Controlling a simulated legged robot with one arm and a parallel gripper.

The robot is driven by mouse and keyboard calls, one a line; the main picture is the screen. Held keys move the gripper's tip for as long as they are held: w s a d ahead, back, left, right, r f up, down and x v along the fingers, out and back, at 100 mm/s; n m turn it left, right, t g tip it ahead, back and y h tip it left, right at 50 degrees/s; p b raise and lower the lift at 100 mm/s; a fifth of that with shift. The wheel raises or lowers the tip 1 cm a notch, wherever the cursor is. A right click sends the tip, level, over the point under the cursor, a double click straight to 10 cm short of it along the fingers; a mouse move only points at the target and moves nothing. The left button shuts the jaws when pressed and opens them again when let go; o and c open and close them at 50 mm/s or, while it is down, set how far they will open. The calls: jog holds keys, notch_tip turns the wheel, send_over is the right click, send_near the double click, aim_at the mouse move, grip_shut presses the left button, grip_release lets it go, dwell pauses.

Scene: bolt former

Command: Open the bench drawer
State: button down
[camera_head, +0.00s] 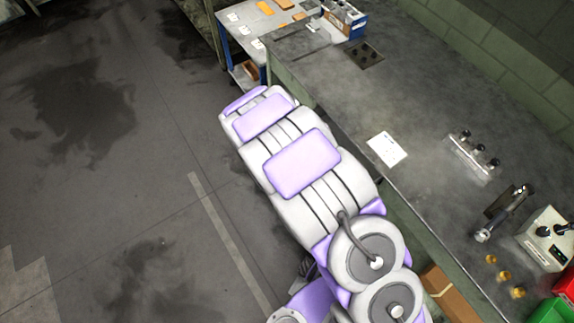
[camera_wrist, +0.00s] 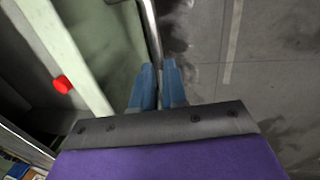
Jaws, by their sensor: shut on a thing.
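In the wrist view, the two blue fingers of my gripper (camera_wrist: 158,78) are shut around a grey metal bar handle (camera_wrist: 150,30). The handle runs up out of the top of the picture. It stands in front of a smooth green drawer front (camera_wrist: 103,35). A pale edge strip (camera_wrist: 62,50) borders that front on the left. Beyond the strip is a grey recess (camera_wrist: 25,65), which looks like the drawer's inside, with a round red thing (camera_wrist: 63,84) by the strip. How far the drawer stands out cannot be told. In the head view my arm hides the gripper, handle and drawer.
The long dark bench top (camera_head: 415,130) carries a paper sheet (camera_head: 387,149), a knob fixture (camera_head: 475,150), brass pieces (camera_head: 504,275) and a control box (camera_head: 550,238). A brown box (camera_head: 450,297) lies below the bench's front edge. The floor (camera_head: 130,190) on the left is clear.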

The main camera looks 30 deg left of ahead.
jog(key=shift+s+a, duration=0.1)
jog(key=shift+s, duration=0.25)
jog(key=c, duration=1.4)
grip_release()
jog(key=shift+c, duration=0.2)
jog(key=shift+r, duration=0.1)
notch_tip(320, 180, up, 17)
jog(key=s+a+p, duration=0.1)
jog(key=s+p, duration=0.1)
jog(key=p, duration=0.1)
jog(key=shift+s, duration=0.4)
jog(key=shift+a, duration=0.1)
